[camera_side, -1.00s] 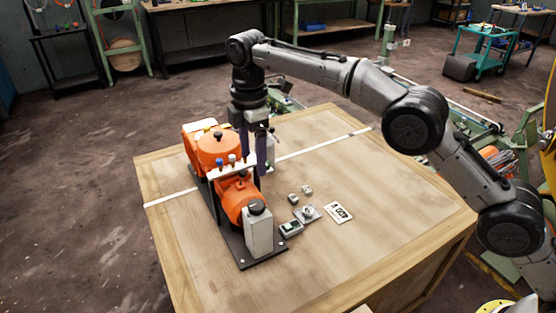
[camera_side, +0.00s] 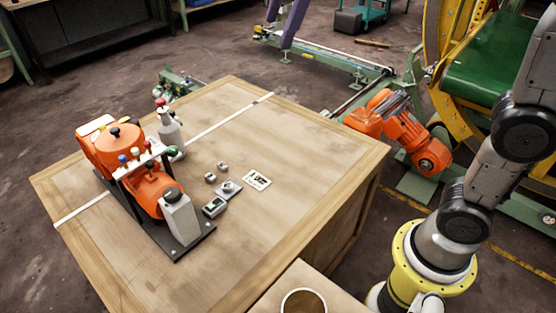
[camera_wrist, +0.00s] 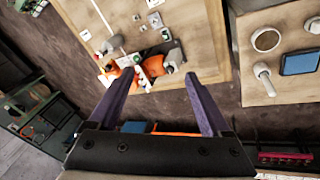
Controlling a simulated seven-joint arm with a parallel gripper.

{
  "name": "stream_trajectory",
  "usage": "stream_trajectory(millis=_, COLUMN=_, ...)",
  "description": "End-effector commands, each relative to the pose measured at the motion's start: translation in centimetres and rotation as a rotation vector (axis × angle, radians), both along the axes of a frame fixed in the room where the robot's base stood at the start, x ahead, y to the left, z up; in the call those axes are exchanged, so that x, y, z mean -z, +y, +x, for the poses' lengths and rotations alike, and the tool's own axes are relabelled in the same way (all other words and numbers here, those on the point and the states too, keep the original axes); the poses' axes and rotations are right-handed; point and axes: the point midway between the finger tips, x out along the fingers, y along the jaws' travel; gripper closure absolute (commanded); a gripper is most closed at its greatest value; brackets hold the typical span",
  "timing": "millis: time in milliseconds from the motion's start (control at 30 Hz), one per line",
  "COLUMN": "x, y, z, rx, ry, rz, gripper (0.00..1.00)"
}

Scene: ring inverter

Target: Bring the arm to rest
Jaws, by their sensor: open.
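My gripper (camera_side: 279,32) shows only as two purple fingers at the top edge of the side view, high beyond the far side of the table. Its body is out of that frame. In the wrist view my gripper (camera_wrist: 171,76) has its fingers wide apart with nothing held between them. The orange machine (camera_side: 102,150) stands on a dark base plate at the table's left, and appears small beyond the fingers in the wrist view. A grey part with a red top (camera_side: 170,130) stands behind the machine, apart from my gripper.
Small grey parts (camera_side: 222,167) and a white card (camera_side: 257,180) lie on the wooden table (camera_side: 300,150), whose right half is clear. A round container (camera_side: 303,301) stands on a nearer surface. An orange robot arm (camera_side: 395,130) and a yellow-framed machine (camera_side: 450,40) stand to the right.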

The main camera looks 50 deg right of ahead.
Motion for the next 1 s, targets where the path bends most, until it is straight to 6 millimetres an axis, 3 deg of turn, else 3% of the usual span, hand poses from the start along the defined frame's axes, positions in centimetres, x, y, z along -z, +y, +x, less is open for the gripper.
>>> stream_trajectory(millis=33, x=-0.1, y=-1.0, z=-2.1, rx=0.051, ry=-0.017, rz=0.015, gripper=0.18)
stream_trajectory(millis=267, x=2.8, y=-4.2, z=-10.4, rx=0.308, ry=-0.076, rz=0.099, gripper=0.18)
stream_trajectory(millis=533, x=10.9, y=-6.1, z=-18.6, rx=0.641, ry=-0.117, rz=0.228, gripper=0.18)
stream_trajectory(millis=633, x=14.3, y=-6.2, z=-20.4, rx=0.755, ry=-0.110, rz=0.274, gripper=0.18)
stream_trajectory(millis=767, x=17.9, y=-6.2, z=-21.3, rx=0.889, ry=-0.076, rz=0.320, gripper=0.18)
stream_trajectory(millis=1000, x=17.7, y=-6.2, z=-20.6, rx=0.993, ry=-0.103, rz=0.387, gripper=0.18)
